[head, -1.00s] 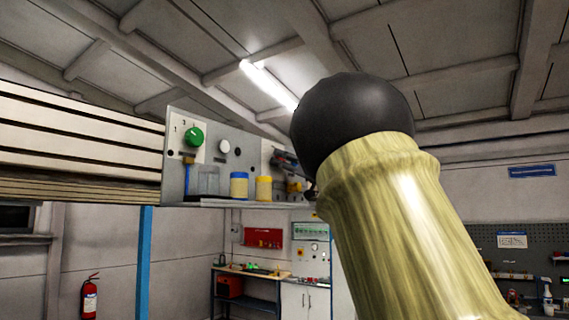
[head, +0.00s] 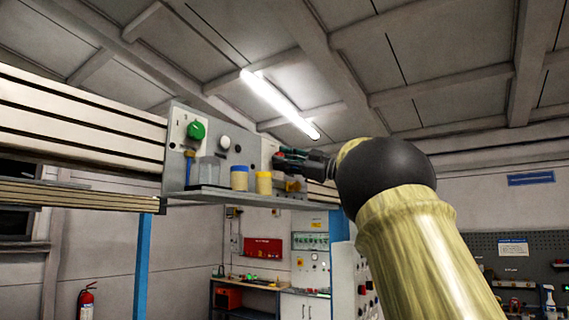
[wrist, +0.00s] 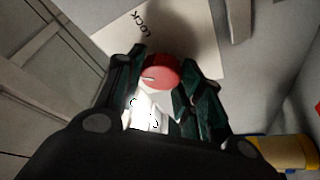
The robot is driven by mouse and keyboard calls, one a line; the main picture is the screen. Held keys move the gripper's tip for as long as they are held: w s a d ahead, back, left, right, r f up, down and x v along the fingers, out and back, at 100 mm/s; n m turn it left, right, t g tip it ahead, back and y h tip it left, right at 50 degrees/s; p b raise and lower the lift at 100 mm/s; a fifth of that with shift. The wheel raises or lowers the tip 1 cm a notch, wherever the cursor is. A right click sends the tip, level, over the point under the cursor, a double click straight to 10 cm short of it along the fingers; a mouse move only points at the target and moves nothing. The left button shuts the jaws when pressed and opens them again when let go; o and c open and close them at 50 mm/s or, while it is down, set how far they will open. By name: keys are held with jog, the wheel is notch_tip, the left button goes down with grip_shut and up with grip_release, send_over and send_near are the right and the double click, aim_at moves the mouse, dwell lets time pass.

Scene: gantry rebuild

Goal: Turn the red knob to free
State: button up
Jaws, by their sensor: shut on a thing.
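The red knob (wrist: 160,71) is round with a pale mark on its left side. It sits on a white plate (wrist: 183,28) that bears the word LOCK, above and left of the knob in the wrist view. My gripper (wrist: 161,66) has its dark green fingers on both sides of the knob, shut on it. In the head view my gripper (head: 290,160) is at the right end of the grey panel (head: 238,161). There its fingers and my arm hide most of the knob. Any FREE marking cannot be read.
On the panel are a green knob (head: 196,130) and a white button (head: 224,143). A slatted beam (head: 80,125) runs left.

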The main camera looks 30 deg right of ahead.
jog(key=shift+r+n+g, duration=0.1)
jog(key=shift+n+g, duration=0.7)
jog(key=shift+n, duration=1.15)
jog(key=shift+n+g, duration=0.8)
jog(key=shift+n, duration=1.15)
jog(key=o, duration=1)
jog(key=shift+w+d, duration=0.1)
jog(key=shift+w, duration=0.05)
jog(key=v, duration=1.2)
